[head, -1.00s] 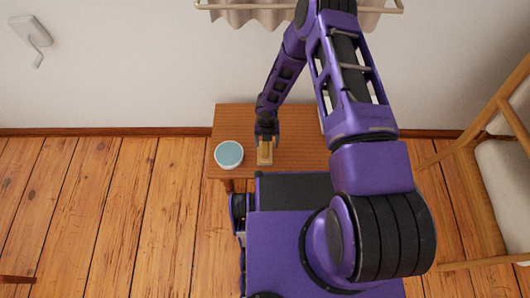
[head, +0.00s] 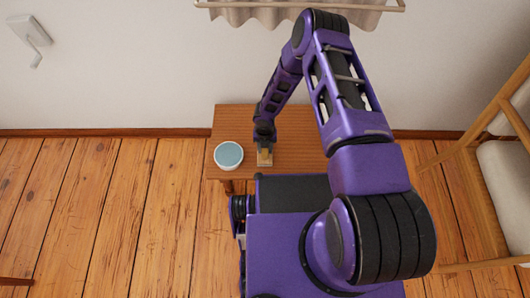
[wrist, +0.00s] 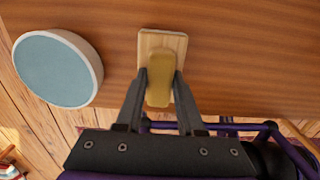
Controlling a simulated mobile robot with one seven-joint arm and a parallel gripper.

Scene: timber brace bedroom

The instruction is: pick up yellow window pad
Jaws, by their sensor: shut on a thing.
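The yellow window pad (wrist: 159,88) shows in the wrist view as a rounded yellow grip on a pale wooden rectangular base (wrist: 176,42). In the head view the pad (head: 264,159) is at the front of the small wooden table, partly hidden by my gripper (head: 264,143). In the wrist view my gripper (wrist: 161,77) has one finger on each side of the yellow grip and is shut on it. Whether the base touches the tabletop is hard to tell.
A round white container with a blue-grey top (head: 229,155) stands on the table just left of the pad; it also shows in the wrist view (wrist: 57,68). The wooden table (head: 233,118) is bare behind them. A wooden chair (head: 470,150) stands at right.

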